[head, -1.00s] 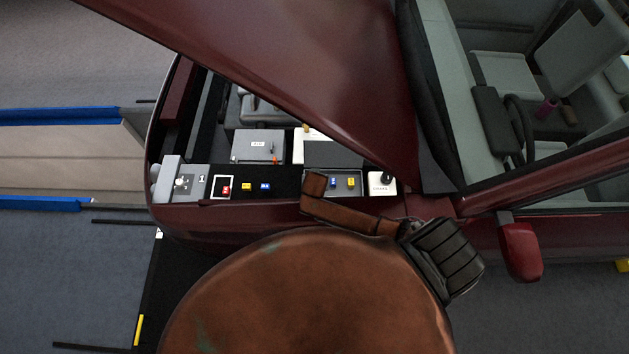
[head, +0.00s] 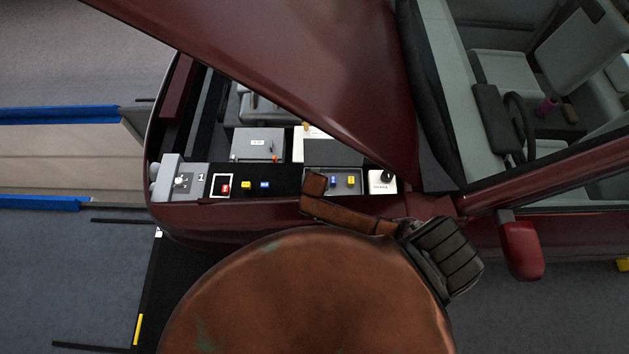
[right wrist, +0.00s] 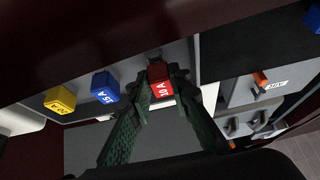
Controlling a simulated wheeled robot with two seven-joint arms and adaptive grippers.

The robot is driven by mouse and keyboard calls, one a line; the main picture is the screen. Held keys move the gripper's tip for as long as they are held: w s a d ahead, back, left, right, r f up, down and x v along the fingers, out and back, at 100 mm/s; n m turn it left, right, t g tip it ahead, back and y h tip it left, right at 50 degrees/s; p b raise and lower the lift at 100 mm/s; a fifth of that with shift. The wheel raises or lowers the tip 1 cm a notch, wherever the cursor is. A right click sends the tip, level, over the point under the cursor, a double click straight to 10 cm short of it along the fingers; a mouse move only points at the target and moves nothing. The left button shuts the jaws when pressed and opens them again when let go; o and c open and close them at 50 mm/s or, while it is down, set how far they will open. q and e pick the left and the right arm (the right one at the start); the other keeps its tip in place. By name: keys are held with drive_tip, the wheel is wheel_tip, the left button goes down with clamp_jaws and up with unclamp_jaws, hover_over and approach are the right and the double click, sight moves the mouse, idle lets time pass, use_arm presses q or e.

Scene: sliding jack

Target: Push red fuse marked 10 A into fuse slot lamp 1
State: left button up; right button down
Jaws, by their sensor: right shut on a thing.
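The red fuse marked 10 A (right wrist: 160,79) is between the fingertips of my right gripper (right wrist: 162,92), which is shut on it, in the right wrist view. The fuse is at the fuse box panel (right wrist: 135,72), in line with a blue 15 A fuse (right wrist: 105,86) and a yellow 20 A fuse (right wrist: 60,99). Its slot is hidden, so I cannot tell how deep it sits. In the head view, my brown arm covers the left end of the fuse box (head: 346,191); its blue (head: 333,182) and yellow fuses (head: 351,181) show. My left gripper is not in view.
Another red fuse (head: 226,189) lies in a white-outlined square, with loose yellow (head: 246,185) and blue (head: 264,185) fuses beside it. The open bonnet (head: 300,70) hangs above.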

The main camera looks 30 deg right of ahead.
drive_tip(key=shift+f+b, duration=0.3)
drive_tip(key=shift+f, duration=0.3)
drive_tip(key=c, duration=1.7)
unclamp_jaws()
drive_tip(key=shift+r, duration=0.1)
drive_tip(key=v, duration=1.2)
drive_tip(key=shift+s, duration=0.15)
